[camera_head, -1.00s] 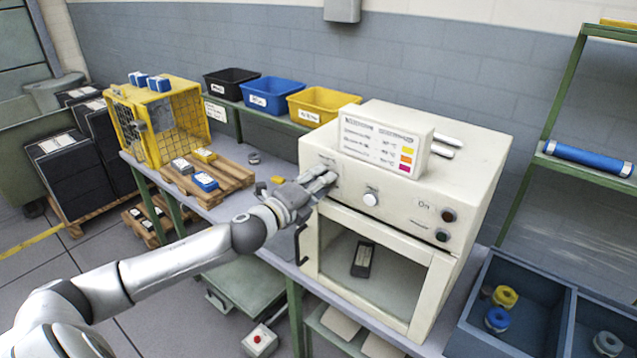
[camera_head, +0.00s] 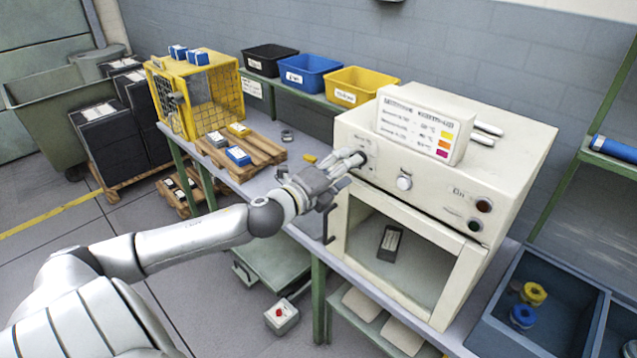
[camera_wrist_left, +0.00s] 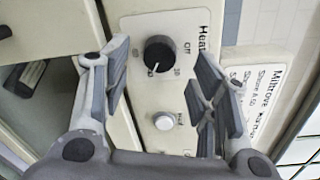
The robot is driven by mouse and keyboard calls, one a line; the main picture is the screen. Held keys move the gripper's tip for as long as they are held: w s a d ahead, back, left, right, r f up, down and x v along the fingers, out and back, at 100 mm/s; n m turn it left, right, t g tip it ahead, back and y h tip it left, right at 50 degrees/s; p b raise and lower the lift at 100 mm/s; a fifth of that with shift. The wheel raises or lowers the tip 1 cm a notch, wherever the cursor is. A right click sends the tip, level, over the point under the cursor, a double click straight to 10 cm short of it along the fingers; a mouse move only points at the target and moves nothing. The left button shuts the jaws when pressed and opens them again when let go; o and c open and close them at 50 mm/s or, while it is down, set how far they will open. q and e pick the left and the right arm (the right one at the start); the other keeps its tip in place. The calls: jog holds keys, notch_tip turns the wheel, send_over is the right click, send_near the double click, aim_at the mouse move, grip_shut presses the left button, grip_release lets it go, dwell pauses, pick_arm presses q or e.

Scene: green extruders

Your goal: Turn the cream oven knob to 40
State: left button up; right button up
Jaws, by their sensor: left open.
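The cream oven (camera_head: 470,200) stands on the bench with its control panel facing me. In the left wrist view, a round black knob (camera_wrist_left: 158,54) sits on a white plate with Off, Heat and number marks around it; where its pointer stands is too small to tell. My left gripper (camera_head: 358,160) is in front of the panel's left end and covers most of the knob in the head view. In the wrist view its fingers (camera_wrist_left: 160,75) are spread on either side of the knob, apart from it, and hold nothing. My right gripper is not in view.
A small white button (camera_wrist_left: 163,121) sits beside the knob plate. A printed white block (camera_head: 425,125) stands on the oven top. The oven door (camera_head: 385,250) has a window with a dark item behind it. A yellow cage (camera_head: 200,95) and bins stand to the left.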

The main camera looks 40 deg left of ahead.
pick_arm(q)
jog(key=s, duration=0.8)
jog(key=shift+s+a+r, duration=0.2)
jog(key=shift+s, duration=0.05)
jog(key=shift+a+f, duration=0.1)
dwell(0.5)
